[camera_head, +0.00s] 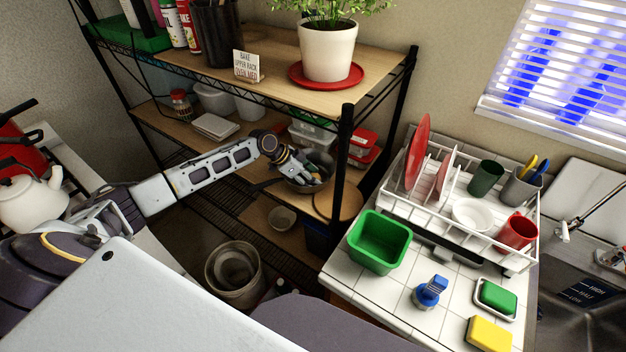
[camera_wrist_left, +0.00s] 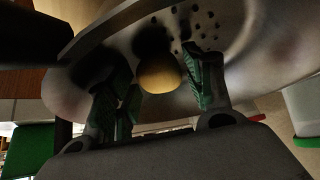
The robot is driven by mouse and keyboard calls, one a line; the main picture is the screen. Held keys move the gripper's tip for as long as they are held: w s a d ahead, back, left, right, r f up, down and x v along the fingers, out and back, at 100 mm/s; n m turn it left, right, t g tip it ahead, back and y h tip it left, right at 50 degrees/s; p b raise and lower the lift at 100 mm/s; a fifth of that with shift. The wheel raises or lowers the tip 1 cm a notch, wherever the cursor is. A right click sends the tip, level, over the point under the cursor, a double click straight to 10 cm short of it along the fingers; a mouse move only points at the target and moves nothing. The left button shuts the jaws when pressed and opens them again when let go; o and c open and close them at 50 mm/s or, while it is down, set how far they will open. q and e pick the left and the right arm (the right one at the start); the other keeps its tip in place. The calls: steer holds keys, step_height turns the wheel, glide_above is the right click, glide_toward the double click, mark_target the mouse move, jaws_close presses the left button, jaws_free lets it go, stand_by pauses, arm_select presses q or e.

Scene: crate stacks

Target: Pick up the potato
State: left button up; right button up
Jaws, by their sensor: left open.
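A round yellow-brown potato (camera_wrist_left: 160,74) shows in the left wrist view, lying in a grey metal pan or colander (camera_wrist_left: 262,30) with small holes. My left gripper (camera_wrist_left: 157,68) is open, with one green-padded finger on each side of the potato. I cannot tell whether either finger touches it. In the head view my left arm reaches onto the middle shelf, and the left gripper (camera_head: 300,166) is down inside the pan (camera_head: 305,188). The potato cannot be made out in the head view. My right gripper is not in view.
A black rack post (camera_head: 343,150) stands just right of the pan, and the upper wooden shelf (camera_head: 285,85) is above it. Lidded containers (camera_head: 362,145) sit behind. A counter at right holds a dish rack (camera_head: 455,230) and a green bin (camera_head: 380,240).

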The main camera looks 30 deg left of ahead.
arm_select(q)
steer(key=shift+f, duration=0.1)
steer(key=shift+s, duration=0.1)
steer(key=c, duration=0.8)
steer(key=shift+r, duration=0.6)
step_height(320, 180, up, 6)
steer(key=shift+f+b, duration=0.15)
steer(key=shift+b, duration=0.3)
steer(key=shift+s+a+p, duration=0.4)
steer(key=shift+s+p, duration=0.05)
steer(key=shift+s, duration=2.45)
steer(key=shift+s+a+p, duration=0.45)
steer(key=shift+s, duration=2.5)
steer(key=shift+s+a+p, duration=0.4)
steer(key=shift+s+p, duration=0.05)
steer(key=shift+s, duration=2.45)
